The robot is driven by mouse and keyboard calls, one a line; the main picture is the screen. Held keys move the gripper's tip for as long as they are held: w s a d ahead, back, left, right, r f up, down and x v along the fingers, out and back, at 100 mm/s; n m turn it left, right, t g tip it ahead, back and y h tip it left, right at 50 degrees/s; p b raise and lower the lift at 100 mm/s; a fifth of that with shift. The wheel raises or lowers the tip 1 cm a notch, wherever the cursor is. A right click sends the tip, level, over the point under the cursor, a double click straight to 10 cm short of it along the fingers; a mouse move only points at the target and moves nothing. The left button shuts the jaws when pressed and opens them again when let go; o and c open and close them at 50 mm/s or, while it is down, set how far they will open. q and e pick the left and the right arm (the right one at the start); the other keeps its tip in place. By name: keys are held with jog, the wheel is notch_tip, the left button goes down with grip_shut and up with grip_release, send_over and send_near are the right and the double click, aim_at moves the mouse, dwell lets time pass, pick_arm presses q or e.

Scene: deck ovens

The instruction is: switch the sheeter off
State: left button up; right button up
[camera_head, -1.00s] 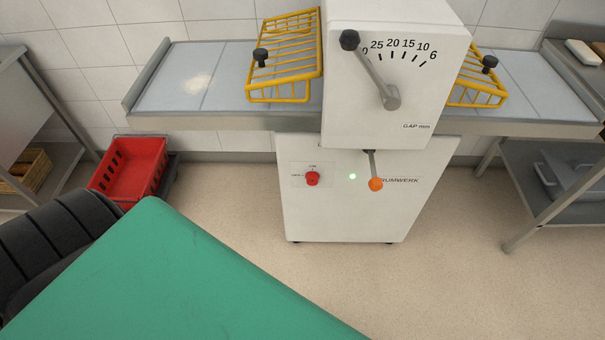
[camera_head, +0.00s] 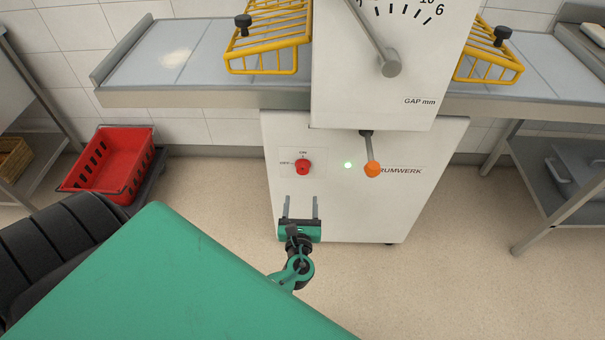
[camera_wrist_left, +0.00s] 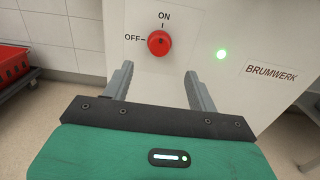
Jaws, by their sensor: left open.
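The sheeter (camera_head: 345,200) is a white machine with a belt table on each side. Its red rotary switch (camera_head: 303,167) is on the front panel, with ON marked above it and OFF to its left. A green lamp (camera_head: 348,165) is lit beside it. In the left wrist view the red knob (camera_wrist_left: 159,43) shows clear, ahead of the fingers; I cannot tell for sure which mark it points to. My left gripper (camera_head: 301,208) is open and empty, below the switch and apart from it. The fingers also show in the left wrist view (camera_wrist_left: 157,88). My right gripper is not in view.
An orange-knobbed lever (camera_head: 372,168) hangs right of the lamp. Yellow wire guards (camera_head: 268,40) stand over the belts. A red crate (camera_head: 112,165) is on the left, a steel rack (camera_head: 560,180) on the right. The floor before the sheeter is clear.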

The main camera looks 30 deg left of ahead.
aim_at(302, 171)
pick_arm(q)
jog(key=x, duration=1.2)
jog(key=shift+w, duration=0.1)
jog(key=c, duration=1)
